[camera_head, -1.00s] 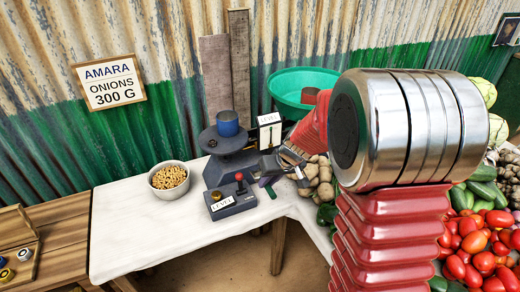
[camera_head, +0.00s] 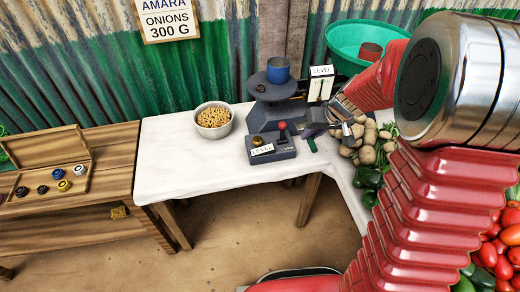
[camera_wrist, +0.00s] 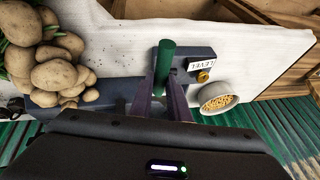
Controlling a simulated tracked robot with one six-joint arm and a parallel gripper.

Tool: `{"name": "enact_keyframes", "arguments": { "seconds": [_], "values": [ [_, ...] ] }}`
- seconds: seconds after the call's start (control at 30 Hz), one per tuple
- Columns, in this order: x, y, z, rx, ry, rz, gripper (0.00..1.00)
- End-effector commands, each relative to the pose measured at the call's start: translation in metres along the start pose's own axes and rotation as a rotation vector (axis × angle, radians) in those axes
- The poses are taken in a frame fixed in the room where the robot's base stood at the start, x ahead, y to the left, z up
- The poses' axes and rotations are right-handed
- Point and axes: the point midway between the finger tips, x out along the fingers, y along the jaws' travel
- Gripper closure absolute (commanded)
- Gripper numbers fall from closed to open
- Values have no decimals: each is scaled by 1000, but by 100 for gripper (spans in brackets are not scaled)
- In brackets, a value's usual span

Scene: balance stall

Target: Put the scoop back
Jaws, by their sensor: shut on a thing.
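My gripper (camera_wrist: 163,88) is shut on a green handle (camera_wrist: 165,58), which I take to be the scoop's. In the wrist view the handle stands out between the two fingertips; no scoop bowl can be made out. A bowl of yellow-brown pieces (camera_head: 214,122) stands on the table left of the scale (camera_head: 275,112).
A blue cup (camera_head: 278,69) sits on the scale's plate. Potatoes (camera_head: 368,146) lie right of my gripper, with green peppers below them. A green basin (camera_head: 362,40) is behind. A wooden box of weights (camera_head: 52,180) lies on the left table. The white table's left front (camera_head: 185,165) is clear.

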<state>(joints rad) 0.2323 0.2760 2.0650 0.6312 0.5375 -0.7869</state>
Motion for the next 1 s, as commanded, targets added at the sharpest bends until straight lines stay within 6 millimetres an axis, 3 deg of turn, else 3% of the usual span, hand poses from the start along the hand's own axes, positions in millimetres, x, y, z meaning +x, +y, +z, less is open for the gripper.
{"name": "enact_keyframes", "arguments": {
  "seconds": [0.13, 0.43, 1.0],
  "values": [
    [2, -9, -1, -2, 1, 0, 100],
    [11, -50, 0, 0, 2, 0, 100],
    [11, -49, -1, 5, 3, 2, 100]
  ]
}}
